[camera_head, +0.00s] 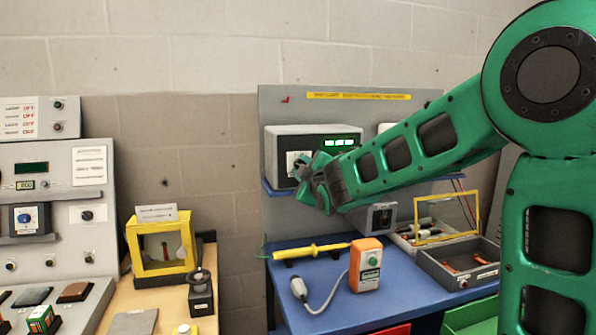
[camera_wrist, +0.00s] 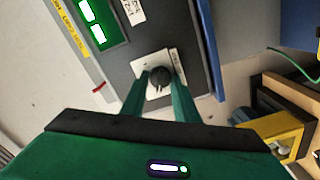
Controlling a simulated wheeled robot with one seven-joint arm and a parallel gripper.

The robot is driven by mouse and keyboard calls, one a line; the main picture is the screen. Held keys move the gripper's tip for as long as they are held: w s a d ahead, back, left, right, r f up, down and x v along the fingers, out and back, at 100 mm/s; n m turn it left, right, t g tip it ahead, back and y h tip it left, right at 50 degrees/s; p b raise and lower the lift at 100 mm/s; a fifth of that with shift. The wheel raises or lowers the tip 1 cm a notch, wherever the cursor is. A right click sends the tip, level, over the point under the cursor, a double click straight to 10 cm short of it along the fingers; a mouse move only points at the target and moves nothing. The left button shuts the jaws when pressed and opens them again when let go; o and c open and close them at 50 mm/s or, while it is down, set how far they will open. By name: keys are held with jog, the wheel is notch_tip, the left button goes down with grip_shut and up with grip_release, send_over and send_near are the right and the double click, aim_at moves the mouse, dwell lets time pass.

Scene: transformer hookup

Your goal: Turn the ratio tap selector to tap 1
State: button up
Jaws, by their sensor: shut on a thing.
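The ratio tap selector looks to be the dark round knob (camera_wrist: 159,79) on a pale plate, seen in the wrist view on the front of a grey instrument box. In the head view the box (camera_head: 300,141) stands on a blue shelf, with a green lit display (camera_head: 340,142). My gripper (camera_wrist: 160,92) is shut on the knob, with one green finger on each side of it. In the head view my gripper (camera_head: 304,170) is at the box's front, and it covers most of the knob. The tap numbers and the pointer are too small to read.
The blue bench (camera_head: 325,300) below holds an orange handheld unit (camera_head: 366,265), a yellow probe (camera_head: 318,250) and an open grey case (camera_head: 455,276). A yellow-framed box (camera_head: 160,247) stands on the wooden table at left. A grey control console (camera_head: 60,190) is farther left.

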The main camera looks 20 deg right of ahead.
jog(key=shift+a+f, duration=0.1)
jog(key=shift+a, duration=0.05)
jog(key=o, duration=1)
jog(key=shift+o, duration=0.2)
jog(key=shift+s, duration=0.1)
jog(key=s, duration=1)
jog(key=shift+s, duration=0.25)
